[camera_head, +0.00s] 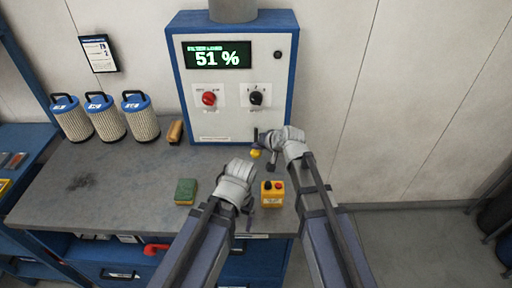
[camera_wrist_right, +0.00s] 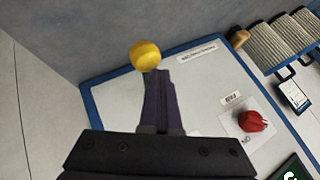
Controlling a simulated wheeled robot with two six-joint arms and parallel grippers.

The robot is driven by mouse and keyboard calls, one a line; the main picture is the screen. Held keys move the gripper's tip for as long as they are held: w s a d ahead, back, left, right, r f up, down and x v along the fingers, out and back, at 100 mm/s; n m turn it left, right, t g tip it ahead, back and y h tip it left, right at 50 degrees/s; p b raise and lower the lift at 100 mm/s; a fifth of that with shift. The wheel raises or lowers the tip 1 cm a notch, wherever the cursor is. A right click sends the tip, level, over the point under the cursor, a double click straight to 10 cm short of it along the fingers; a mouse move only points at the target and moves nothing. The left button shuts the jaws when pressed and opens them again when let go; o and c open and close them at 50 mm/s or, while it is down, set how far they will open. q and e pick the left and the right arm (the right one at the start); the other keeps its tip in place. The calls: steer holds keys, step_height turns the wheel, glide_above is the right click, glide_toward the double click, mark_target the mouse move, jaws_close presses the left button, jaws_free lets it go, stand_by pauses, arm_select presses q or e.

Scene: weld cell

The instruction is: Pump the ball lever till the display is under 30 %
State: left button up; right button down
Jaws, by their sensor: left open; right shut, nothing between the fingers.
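The display (camera_head: 217,55) on the blue-edged cabinet reads 51 %. The yellow ball (camera_head: 255,153) of the lever is low in front of the cabinet; its rod is largely hidden in the head view. My right gripper (camera_head: 264,139) is beside the ball, shut and empty. In the right wrist view the ball (camera_wrist_right: 145,55) appears at the tip of the shut fingers (camera_wrist_right: 156,85); I cannot tell whether they touch. My left gripper (camera_head: 246,207) is open above the bench front, apart from the ball, its fingers partly hidden.
A red knob (camera_head: 209,98) and a black knob (camera_head: 256,98) are on the cabinet. A yellow button box (camera_head: 272,200) stands beside my left gripper. A green sponge (camera_head: 186,191) and several filter cartridges (camera_head: 105,117) are on the bench (camera_head: 120,165).

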arm_select(q)
steer(key=shift+f+b, duration=1.05)
steer(key=shift+f, duration=0.05)
arm_select(e)
steer(key=shift+f, duration=1.15)
arm_select(q)
steer(key=shift+r, duration=0.1)
arm_select(e)
steer(key=shift+r, duration=0.1)
arm_select(q)
steer(key=shift+r+p, duration=2.6)
steer(key=shift+p, duration=0.1)
arm_select(e)
steer(key=shift+r, duration=2.6)
arm_select(q)
step_height(320, 180, up, 5)
steer(key=p, duration=0.5)
arm_select(e)
step_height(320, 180, up, 5)
